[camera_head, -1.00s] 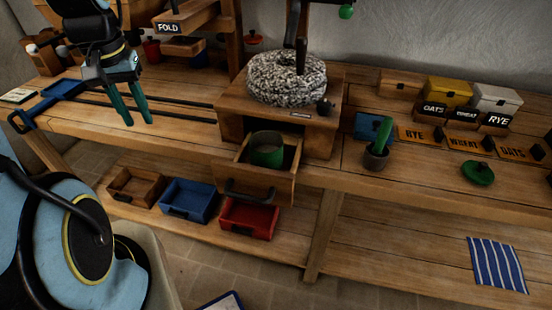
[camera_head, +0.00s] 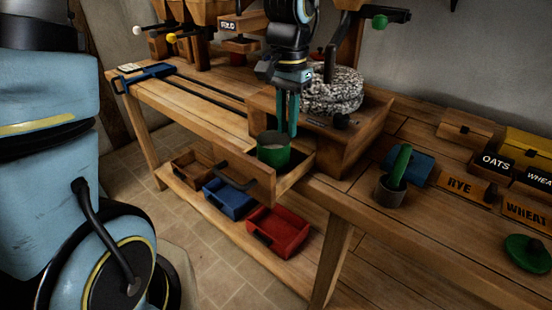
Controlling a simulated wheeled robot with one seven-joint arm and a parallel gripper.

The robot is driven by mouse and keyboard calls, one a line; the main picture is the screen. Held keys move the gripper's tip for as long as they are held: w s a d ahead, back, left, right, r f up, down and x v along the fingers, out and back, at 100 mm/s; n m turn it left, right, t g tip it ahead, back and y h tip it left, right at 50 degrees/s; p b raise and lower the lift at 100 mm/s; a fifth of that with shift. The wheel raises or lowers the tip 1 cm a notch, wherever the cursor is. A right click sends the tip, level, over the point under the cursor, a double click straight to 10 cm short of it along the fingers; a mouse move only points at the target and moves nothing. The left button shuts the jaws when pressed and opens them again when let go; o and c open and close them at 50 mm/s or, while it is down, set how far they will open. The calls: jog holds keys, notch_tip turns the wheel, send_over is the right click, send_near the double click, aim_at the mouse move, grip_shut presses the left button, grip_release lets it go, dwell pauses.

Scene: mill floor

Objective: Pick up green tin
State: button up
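The green tin (camera_head: 273,151) stands upright in the pulled-out wooden drawer (camera_head: 242,180) under the millstone. My gripper (camera_head: 287,132) points straight down at the tin's right rear rim. Its two teal fingers show a narrow gap between them, so it looks open. The fingertips overlap the rim in the picture; I cannot tell whether they touch it or whether one is inside the tin.
The millstone (camera_head: 334,92) stands just behind my gripper. A grey cup with a green handle-like piece (camera_head: 393,178) and a green lid (camera_head: 527,249) are on the bench at right. Brown, blue (camera_head: 230,199) and red (camera_head: 279,232) bins sit on the lower shelf.

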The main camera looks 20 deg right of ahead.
aim_at(286, 169)
notch_tip(286, 169, down, 9)
jog(key=shift+d+f+p, duration=0.1)
jog(key=shift+f+p, duration=0.05)
jog(key=shift+p, duration=0.6)
grip_shut()
dwell(1.1)
